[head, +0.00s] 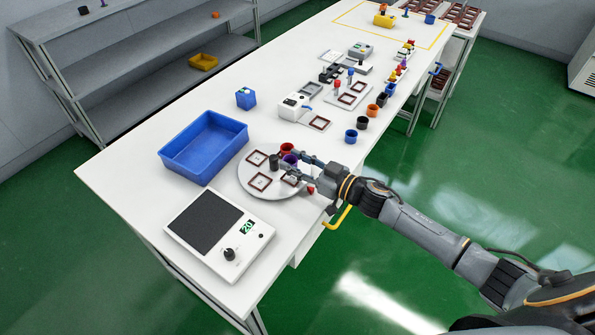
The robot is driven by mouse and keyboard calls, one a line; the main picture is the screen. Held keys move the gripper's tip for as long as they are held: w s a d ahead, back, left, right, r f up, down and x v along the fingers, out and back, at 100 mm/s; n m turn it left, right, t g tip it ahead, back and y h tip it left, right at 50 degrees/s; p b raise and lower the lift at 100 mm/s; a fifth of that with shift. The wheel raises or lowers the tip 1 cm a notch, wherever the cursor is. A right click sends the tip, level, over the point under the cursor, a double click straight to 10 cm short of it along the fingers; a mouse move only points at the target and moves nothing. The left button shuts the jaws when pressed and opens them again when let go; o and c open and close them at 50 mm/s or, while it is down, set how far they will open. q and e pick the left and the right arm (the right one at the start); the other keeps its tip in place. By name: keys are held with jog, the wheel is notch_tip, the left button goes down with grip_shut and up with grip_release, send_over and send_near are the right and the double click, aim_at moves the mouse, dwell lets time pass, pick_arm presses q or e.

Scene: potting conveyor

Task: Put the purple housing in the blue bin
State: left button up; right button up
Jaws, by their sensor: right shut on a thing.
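The purple housing (290,159) is a small cup-like piece over the round grey turntable (249,186) on the white table. My right gripper (294,165) comes in from the right and is shut on the purple housing; its fingers partly cover it. I cannot tell whether the housing touches the turntable. The blue bin (180,163) is an open, empty rectangular box to the left of the turntable. My left gripper is not in view.
A red cup (287,149) and a dark cup (274,161) stand close to the purple housing. Several brown square frames lie on the turntable. A scale (241,233) sits in front of the bin. A small blue box (246,98) stands behind it.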

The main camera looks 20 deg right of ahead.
aim_at(298, 180)
jog(key=f, duration=0.3)
jog(key=shift+s+d, duration=0.2)
jog(key=shift+s, duration=0.05)
jog(key=shift+f, duration=0.2)
jog(key=shift+f, duration=0.15)
jog(key=o, duration=0.8)
jog(key=shift+f+b, duration=0.15)
jog(key=shift+b, duration=0.25)
jog(key=r+b+v, duration=0.1)
jog(key=b+v, duration=0.1)
jog(key=v, duration=1.1)
jog(key=shift+s+a, duration=0.15)
jog(key=shift+s, duration=0.4)
